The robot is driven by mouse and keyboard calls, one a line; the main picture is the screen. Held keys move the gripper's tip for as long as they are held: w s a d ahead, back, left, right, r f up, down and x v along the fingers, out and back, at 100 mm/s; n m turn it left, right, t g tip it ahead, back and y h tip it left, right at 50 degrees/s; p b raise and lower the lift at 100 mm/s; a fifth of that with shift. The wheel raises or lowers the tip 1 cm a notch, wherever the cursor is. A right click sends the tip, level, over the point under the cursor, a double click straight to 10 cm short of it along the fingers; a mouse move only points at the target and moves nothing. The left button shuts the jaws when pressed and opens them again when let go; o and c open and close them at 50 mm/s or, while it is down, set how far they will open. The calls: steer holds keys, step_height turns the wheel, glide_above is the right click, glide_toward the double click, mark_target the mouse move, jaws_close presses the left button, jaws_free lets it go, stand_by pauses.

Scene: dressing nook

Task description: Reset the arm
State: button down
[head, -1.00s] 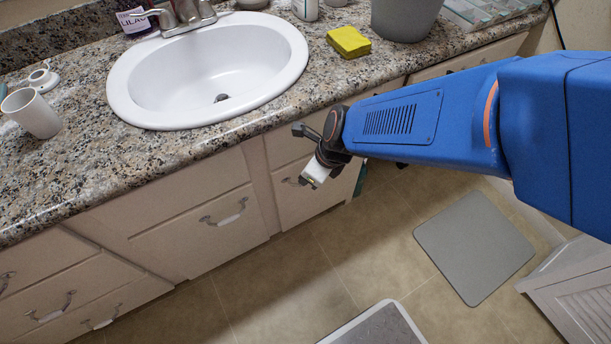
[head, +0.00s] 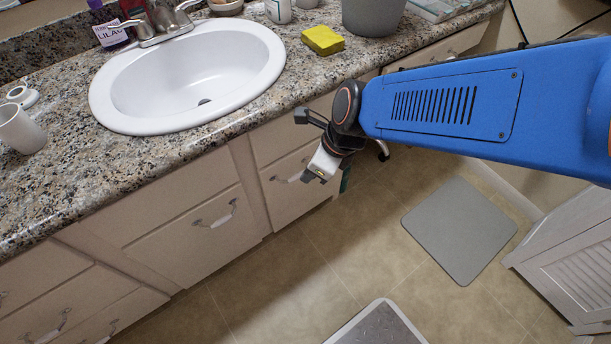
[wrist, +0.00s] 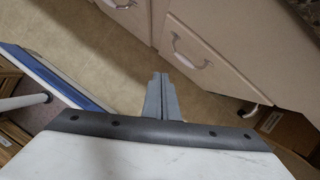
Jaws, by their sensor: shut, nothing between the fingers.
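My gripper (head: 312,178) hangs at the end of my blue arm in the head view, in front of the cabinet drawers and below the counter edge. In the wrist view its two grey fingers (wrist: 160,97) are together, with nothing between them. It points down over the tan floor and is apart from the drawer fronts. No other object belongs to the task.
The granite counter (head: 200,150) carries a white sink (head: 190,75), a yellow sponge (head: 323,40), a grey bin (head: 374,15) and a white cup (head: 20,128). Drawers (head: 182,235) with handles line its front. A grey mat (head: 459,229) lies on open floor, near a white louvred cabinet (head: 575,275).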

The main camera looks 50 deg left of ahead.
steer(key=shift+d+r, duration=0.3)
steer(key=shift+r, duration=0.4)
steer(key=w+d+r+n+t, duration=0.15)
steer(key=w+d+r, duration=0.25)
steer(key=w+d, duration=0.45)
steer(key=w+d+r+n+t, duration=0.1)
steer(key=w+d+r+n, duration=0.15)
steer(key=w+d, duration=0.6)
steer(key=w+d+r+n+t, duration=0.15)
steer(key=w+d+r, duration=0.3)
steer(key=d, duration=0.75)
steer(key=s+d+n+t+h, duration=0.1)
steer(key=s+d+n+h, duration=0.1)
steer(key=d, duration=1.5)
steer(key=s+d+n+t+h, duration=0.1)
steer(key=s+d+n, duration=0.3)
steer(key=d, duration=1.2)
steer(key=shift+s+d+r+n+t+h, duration=0.35)
steer(key=shift+s+d+r+t+h, duration=0.05)
steer(key=shift+t, duration=0.1)
